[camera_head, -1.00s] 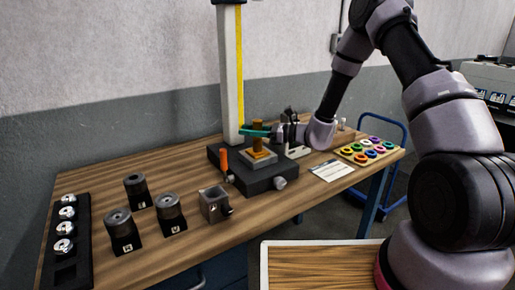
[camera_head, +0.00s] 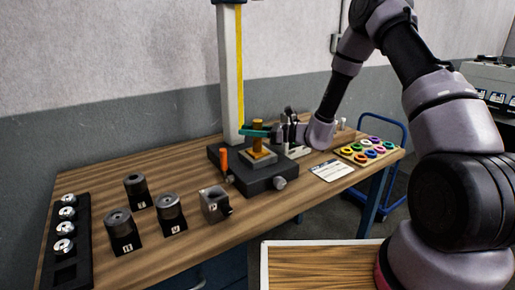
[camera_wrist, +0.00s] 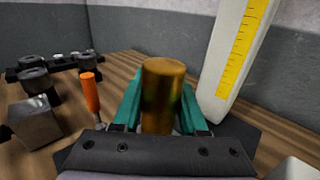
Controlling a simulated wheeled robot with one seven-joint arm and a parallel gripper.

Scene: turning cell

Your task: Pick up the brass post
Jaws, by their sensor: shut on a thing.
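The brass post (camera_head: 258,132) stands upright at the middle of the black base fixture, above a stepped brass and grey block (camera_head: 258,156). In the wrist view the brass post (camera_wrist: 161,95) rises between the two teal fingers. My gripper (camera_head: 257,132) comes in from the right, level, and is shut on the post; it also shows in the wrist view (camera_wrist: 160,112). The post's lower end is hidden behind the gripper body in the wrist view. I cannot tell whether the post touches the block below it.
A tall white column with a yellow scale (camera_head: 232,75) stands just behind the post. An orange-handled lever (camera_head: 224,161) is at the fixture's front left. Black holders (camera_head: 122,232), a grey block (camera_head: 213,204) and a tray of coloured rings (camera_head: 368,151) share the wooden table.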

